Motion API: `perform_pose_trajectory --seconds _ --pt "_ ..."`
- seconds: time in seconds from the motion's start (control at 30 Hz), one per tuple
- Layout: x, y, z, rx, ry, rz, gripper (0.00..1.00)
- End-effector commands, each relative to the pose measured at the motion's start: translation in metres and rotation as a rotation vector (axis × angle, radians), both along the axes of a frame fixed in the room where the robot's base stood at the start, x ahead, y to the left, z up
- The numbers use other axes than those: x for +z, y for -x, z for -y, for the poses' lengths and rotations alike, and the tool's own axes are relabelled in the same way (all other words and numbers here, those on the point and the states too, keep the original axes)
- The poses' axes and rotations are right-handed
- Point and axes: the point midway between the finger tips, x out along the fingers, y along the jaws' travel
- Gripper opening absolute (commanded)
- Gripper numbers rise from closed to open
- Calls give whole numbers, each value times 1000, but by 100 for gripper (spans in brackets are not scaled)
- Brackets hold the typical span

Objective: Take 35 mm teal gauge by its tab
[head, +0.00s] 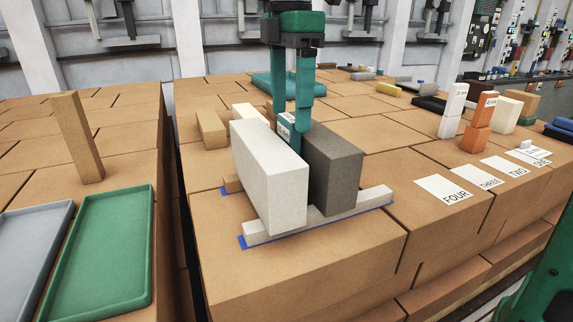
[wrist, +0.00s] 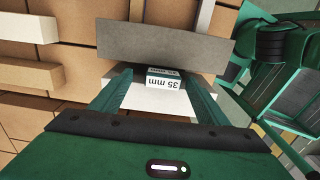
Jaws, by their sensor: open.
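The 35 mm teal gauge (head: 288,127) stands in the gap between a white block (head: 270,175) and a dark grey block (head: 335,170); its lower part is hidden behind the white block. Its tab label, reading 35 mm, shows in the wrist view (wrist: 163,80). My gripper (head: 292,122) is open and points down over the gap. In the wrist view its two fingers (wrist: 160,84) lie on either side of the labelled tab, with some space showing at each side. Whether either finger touches the tab cannot be told.
The blocks stand on a pale bar (head: 375,198) edged with blue tape. Tan bricks (head: 211,128) lie behind at left. White (head: 453,110) and orange (head: 481,122) gauges stand at right, near number cards (head: 444,189). A green tray (head: 105,250) and upright tan brick (head: 78,138) are at left.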

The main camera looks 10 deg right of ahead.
Motion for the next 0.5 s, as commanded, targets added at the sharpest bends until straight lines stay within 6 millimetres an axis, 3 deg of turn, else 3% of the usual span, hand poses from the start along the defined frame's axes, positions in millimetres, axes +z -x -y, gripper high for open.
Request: perform_pose_trajectory --seconds 0.5 --pt "-19 1 1 -3 -1 -1 69"
